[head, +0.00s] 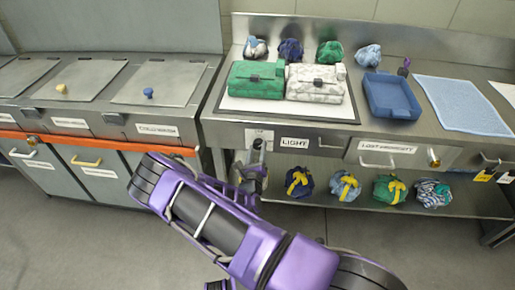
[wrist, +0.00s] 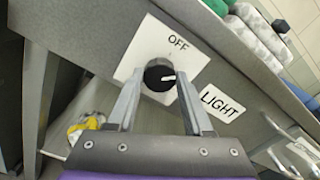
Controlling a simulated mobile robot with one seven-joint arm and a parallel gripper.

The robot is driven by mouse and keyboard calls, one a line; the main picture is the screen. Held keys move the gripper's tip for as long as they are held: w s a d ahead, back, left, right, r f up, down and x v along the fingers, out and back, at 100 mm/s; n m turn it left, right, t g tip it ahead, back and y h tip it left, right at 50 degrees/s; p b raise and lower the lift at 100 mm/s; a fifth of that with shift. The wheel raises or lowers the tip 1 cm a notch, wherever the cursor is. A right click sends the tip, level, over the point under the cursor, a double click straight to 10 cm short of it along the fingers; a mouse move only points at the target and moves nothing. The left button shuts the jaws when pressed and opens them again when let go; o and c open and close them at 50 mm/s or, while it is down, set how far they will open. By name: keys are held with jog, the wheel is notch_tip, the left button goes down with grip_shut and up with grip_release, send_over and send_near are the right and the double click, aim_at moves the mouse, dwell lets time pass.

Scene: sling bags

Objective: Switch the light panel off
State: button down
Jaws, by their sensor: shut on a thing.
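The black round knob (wrist: 159,72) sits on a white plate (wrist: 140,58) marked OFF, on the front face of the steel counter. My gripper (wrist: 159,84) is shut on the knob, one finger on each side. The light panel (head: 240,104) is a pale white sheet on the counter under a green bag (head: 257,78) and a white marbled bag (head: 318,82).
A blue tray (head: 391,97) and a blue mat (head: 452,104) lie to the right on the counter. Several rolled bags stand at the back, and several more lie on the lower shelf (head: 335,203). Lidded bins (head: 160,84) stand at left.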

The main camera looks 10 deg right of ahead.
jog(key=n, duration=0.4)
jog(key=shift+n+p, duration=0.4)
jog(key=shift+n, duration=2.2)
jog(key=shift+c, duration=1.5)
grip_release()
jog(key=shift+s, duration=0.15)
jog(key=v, duration=1.7)
